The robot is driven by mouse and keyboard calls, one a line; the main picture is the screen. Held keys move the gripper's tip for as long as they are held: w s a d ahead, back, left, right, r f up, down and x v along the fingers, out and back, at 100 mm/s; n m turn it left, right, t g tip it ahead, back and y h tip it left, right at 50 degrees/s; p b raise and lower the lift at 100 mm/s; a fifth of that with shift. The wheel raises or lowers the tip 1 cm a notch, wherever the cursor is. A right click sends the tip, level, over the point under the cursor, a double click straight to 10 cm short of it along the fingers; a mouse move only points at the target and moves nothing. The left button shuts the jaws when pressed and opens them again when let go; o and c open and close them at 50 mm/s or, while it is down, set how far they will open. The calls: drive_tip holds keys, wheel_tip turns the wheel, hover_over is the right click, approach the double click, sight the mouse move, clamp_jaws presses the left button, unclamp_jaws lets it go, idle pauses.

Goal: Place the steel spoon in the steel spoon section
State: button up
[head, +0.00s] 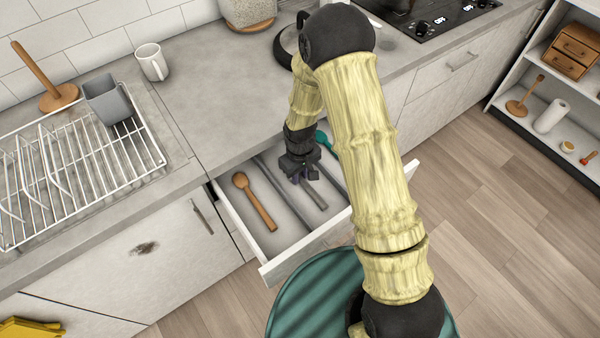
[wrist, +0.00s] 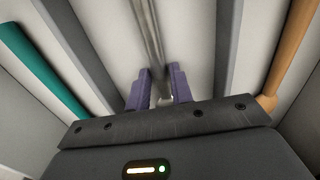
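The steel spoon shows as a long grey handle (head: 313,194) in the open drawer; its far end is hidden behind my gripper. In the wrist view the handle (wrist: 150,35) runs between two grey dividers (wrist: 238,40), along the middle section. My gripper (head: 301,175) is low over this section. Its two purple fingers (wrist: 160,82) are a little apart, one on each side of the handle. I cannot tell whether they press on it. The spoon's bowl is not visible.
A wooden spoon (head: 253,200) lies in the left section. A teal utensil (head: 324,140) lies in the right section, mostly behind my arm. The drawer's front wall (head: 285,262) and dividers are close to my gripper. A dish rack (head: 70,180) and mug (head: 151,62) stand on the counter.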

sight(301, 176)
drive_tip(key=shift+o, duration=1.3)
wheel_tip(301, 176, up, 12)
drive_tip(key=shift+r, duration=0.15)
drive_tip(key=s+d+r+m+t, duration=0.2)
drive_tip(key=s+d+r+m, duration=0.4)
drive_tip(key=s+d+r, duration=0.3)
drive_tip(key=s+d, duration=0.3)
drive_tip(key=d, duration=0.1)
drive_tip(key=shift+s+d+r+m+t, duration=0.25)
drive_tip(key=shift+r+m+t, duration=0.05)
drive_tip(key=shift+m, duration=0.1)
